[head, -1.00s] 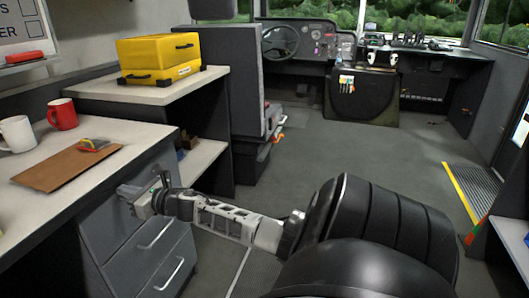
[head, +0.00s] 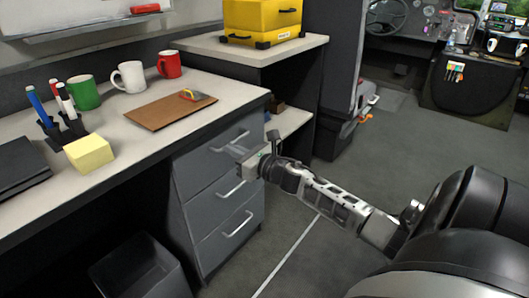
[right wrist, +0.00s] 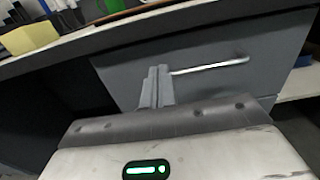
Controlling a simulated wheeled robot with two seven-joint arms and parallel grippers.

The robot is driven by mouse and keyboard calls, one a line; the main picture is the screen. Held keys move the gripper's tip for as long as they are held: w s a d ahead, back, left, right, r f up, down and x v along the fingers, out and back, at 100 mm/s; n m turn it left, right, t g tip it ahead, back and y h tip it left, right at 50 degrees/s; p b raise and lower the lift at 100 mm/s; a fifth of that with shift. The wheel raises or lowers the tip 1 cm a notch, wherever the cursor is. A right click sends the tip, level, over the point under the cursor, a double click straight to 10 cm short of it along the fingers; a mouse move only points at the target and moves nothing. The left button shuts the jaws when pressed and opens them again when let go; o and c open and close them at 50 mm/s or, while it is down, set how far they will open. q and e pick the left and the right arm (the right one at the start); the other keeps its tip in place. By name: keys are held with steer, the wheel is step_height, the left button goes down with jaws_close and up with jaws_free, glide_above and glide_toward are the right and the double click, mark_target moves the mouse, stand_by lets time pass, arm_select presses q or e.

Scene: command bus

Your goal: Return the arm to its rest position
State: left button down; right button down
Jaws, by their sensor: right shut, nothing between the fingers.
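My right arm reaches in from the right in the head view. Its gripper (head: 248,168) is in front of the grey drawer unit (head: 190,180), below the desk's front edge. In the right wrist view the gripper's two fingers (right wrist: 157,85) are together, with nothing between them. They point toward a grey drawer front with a light bar handle (right wrist: 210,66); I cannot tell whether they touch it. The drawers look closed. My left gripper does not show.
The desk (head: 110,140) holds a brown clipboard (head: 165,110), several mugs, a pen holder (head: 63,130) and a yellow note block (head: 89,153). A yellow case (head: 262,20) stands on a shelf unit. A dark bin (head: 137,268) is on the floor. Floor to the right is open.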

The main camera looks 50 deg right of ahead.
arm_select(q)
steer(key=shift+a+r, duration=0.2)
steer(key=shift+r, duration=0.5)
arm_select(e)
steer(key=s, duration=0.7)
steer(key=shift+d, duration=0.25)
steer(key=shift+s, duration=0.1)
